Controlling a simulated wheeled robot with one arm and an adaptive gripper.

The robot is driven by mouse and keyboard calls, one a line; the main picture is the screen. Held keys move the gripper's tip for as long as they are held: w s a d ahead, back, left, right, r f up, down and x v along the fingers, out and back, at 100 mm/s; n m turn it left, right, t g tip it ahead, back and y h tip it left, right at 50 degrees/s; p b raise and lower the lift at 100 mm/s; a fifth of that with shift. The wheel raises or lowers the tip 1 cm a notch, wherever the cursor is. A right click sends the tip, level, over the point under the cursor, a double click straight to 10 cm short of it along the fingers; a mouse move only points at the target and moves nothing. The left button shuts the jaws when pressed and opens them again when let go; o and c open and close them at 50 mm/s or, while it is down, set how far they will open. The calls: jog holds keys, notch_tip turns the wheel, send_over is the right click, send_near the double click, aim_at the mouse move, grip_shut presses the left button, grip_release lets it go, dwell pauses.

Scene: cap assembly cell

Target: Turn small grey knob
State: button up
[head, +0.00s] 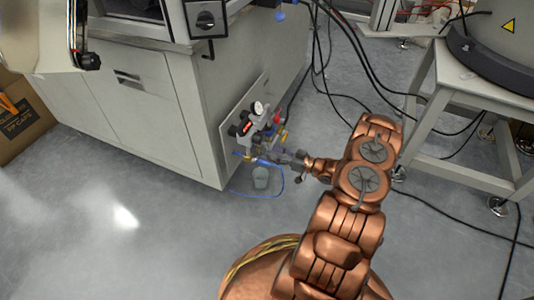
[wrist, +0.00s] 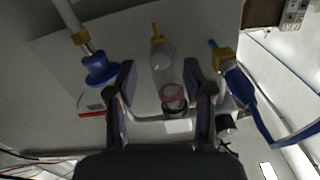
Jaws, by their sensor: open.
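A pneumatic unit (head: 262,125) with a round gauge is mounted on a panel on the side of a grey cabinet. My gripper (head: 286,157) is at the lower part of this unit, close to it. In the wrist view my gripper (wrist: 160,68) is open, with a finger on each side of a clear bowl (wrist: 164,78) that has a yellow tip. I cannot tell whether the fingers touch the bowl. A blue round knob (wrist: 101,68) is left of the left finger. I cannot pick out a small grey knob for certain; the fingers hide part of the unit.
A blue hose (wrist: 258,110) with a brass fitting runs close to the right finger; blue tubing also loops below the unit. Black cables and a grey table (head: 425,118) stand to the right. The floor in front is clear.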

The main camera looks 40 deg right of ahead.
aim_at(264, 150)
jog(key=shift+b+x, duration=0.45)
jog(key=shift+x, duration=1.3)
grip_shut()
